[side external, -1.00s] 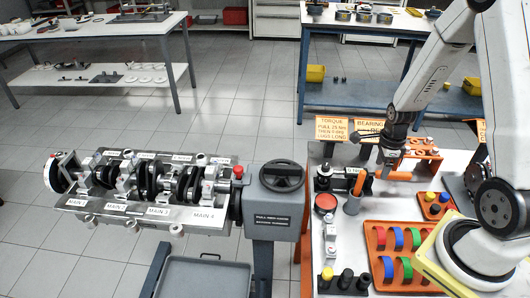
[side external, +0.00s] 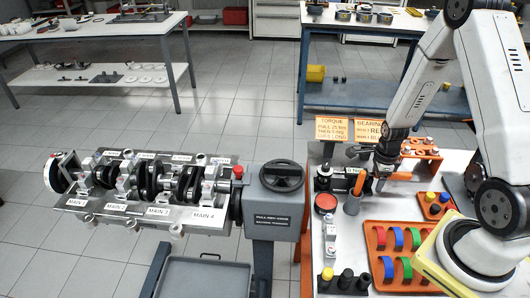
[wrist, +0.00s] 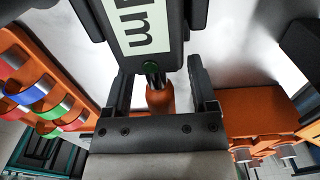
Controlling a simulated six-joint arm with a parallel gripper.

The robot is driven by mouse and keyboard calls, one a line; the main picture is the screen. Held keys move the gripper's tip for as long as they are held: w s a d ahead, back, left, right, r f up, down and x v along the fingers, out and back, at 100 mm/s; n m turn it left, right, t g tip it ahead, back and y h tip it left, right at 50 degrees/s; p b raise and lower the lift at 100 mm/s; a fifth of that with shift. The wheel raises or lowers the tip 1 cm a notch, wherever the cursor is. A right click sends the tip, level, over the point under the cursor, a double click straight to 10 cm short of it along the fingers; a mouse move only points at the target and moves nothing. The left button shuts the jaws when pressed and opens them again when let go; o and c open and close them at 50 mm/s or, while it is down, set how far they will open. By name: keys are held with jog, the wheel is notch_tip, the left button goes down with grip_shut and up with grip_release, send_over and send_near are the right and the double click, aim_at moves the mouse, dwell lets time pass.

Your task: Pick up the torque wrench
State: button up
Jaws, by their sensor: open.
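In the wrist view the torque wrench (wrist: 159,99) shows an orange grip, a short metal shaft and a dark body with a green button and a pale label reading "Nm". Its orange grip lies between the two dark fingers of my gripper (wrist: 160,74), with a visible gap on both sides. My gripper is open and holds nothing. In the side external view my gripper (side external: 380,181) is low over the left part of the bench, beside a black piece and some orange. The jaws partly hide what is under them there, so the wrench's outline is unclear.
An orange tray (side external: 377,238) of coloured bearing shells stands in front of my gripper. A red round tin (side external: 326,202) and a grey cylinder (side external: 351,206) are close by on the left. Sign cards (side external: 332,129) stand behind. A crankshaft stand (side external: 285,216) is further left.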

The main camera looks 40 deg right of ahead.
dwell(0.4)
grip_shut()
dwell(1.3)
